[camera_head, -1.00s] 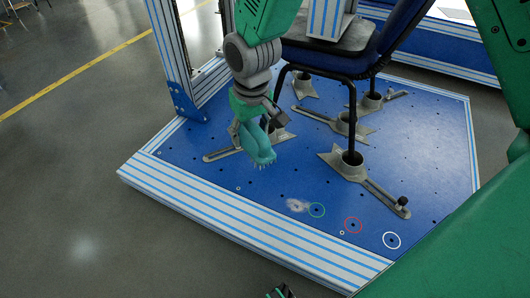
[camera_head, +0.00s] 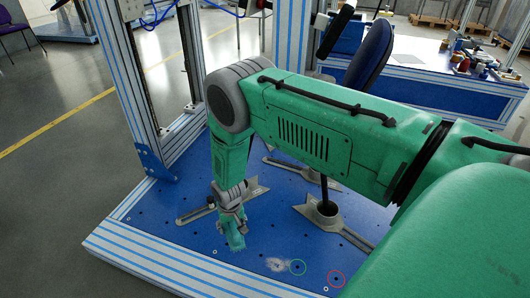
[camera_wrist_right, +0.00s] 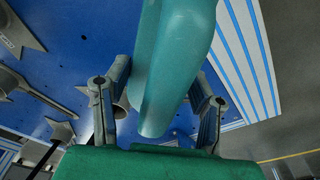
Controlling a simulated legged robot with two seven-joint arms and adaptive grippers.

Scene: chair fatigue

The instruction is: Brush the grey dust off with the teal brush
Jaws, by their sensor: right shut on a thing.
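The teal brush (camera_head: 236,234) is in my right gripper (camera_head: 231,203), bristles down, over the blue platform (camera_head: 178,182). In the right wrist view the brush (camera_wrist_right: 172,60) fills the middle between the two grey fingers of the right gripper (camera_wrist_right: 158,100), which is shut on it. The grey dust (camera_head: 277,265) is a small pale patch on the platform, right of and nearer than the bristles. The bristles are apart from it. Whether they touch the platform I cannot tell. My left gripper is not in view.
Grey clamp feet (camera_head: 321,211) stand behind. My right arm hides much of the chair (camera_head: 371,55). A striped post (camera_head: 128,85) rises at left.

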